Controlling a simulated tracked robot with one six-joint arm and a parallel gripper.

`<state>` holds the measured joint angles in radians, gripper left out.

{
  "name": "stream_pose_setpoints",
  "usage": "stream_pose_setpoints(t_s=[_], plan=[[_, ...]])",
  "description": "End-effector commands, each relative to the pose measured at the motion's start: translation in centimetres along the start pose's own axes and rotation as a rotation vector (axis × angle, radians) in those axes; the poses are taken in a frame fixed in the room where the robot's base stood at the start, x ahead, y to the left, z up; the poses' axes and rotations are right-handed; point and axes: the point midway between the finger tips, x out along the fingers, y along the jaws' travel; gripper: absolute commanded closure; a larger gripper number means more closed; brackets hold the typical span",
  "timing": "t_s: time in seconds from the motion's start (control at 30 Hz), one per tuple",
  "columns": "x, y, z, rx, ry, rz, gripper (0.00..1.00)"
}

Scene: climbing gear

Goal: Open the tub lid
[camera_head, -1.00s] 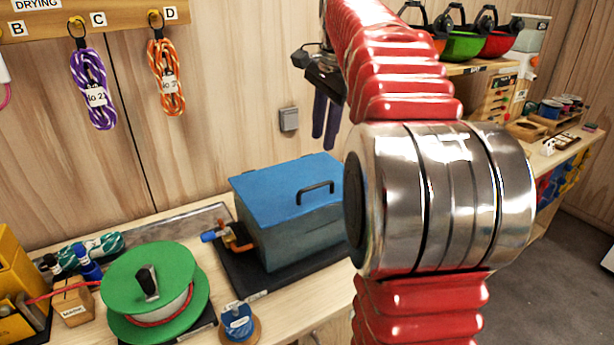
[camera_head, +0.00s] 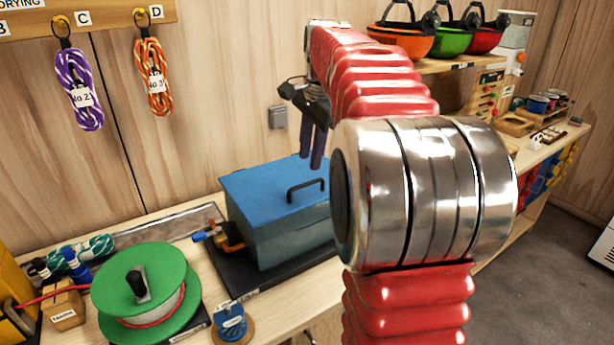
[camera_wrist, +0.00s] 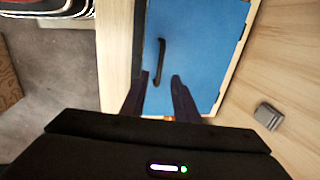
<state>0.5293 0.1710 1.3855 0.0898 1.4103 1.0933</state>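The grey tub (camera_head: 275,238) stands on a black mat on the bench, with its blue lid (camera_head: 255,190) shut flat on top. A dark bar handle (camera_head: 305,188) rises from the lid. My gripper (camera_head: 311,163) hangs fingers down just above and behind the handle, apart from it and empty. In the wrist view, the two fingers of my gripper (camera_wrist: 159,80) are spread apart over the blue lid (camera_wrist: 205,40), with the handle (camera_wrist: 160,62) ahead of the gap between them. My arm hides the tub's right end in the head view.
An orange clamp with a blue grip (camera_head: 215,237) sits at the tub's left side. A green cable reel (camera_head: 125,285) and a blue spool (camera_head: 230,325) stand left and in front. A wooden wall with a grey switch box (camera_head: 278,117) rises behind.

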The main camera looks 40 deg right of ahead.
Motion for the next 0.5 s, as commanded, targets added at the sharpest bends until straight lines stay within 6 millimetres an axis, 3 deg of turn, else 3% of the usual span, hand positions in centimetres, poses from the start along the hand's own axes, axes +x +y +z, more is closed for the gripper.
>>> stream_pose_setpoints(t_s=[0.3,0.5], plan=[[5.0,0.1,0.0,0.000,-0.001,0.003,0.72],[6.9,0.0,0.0,0.000,0.000,0.000,0.72]])
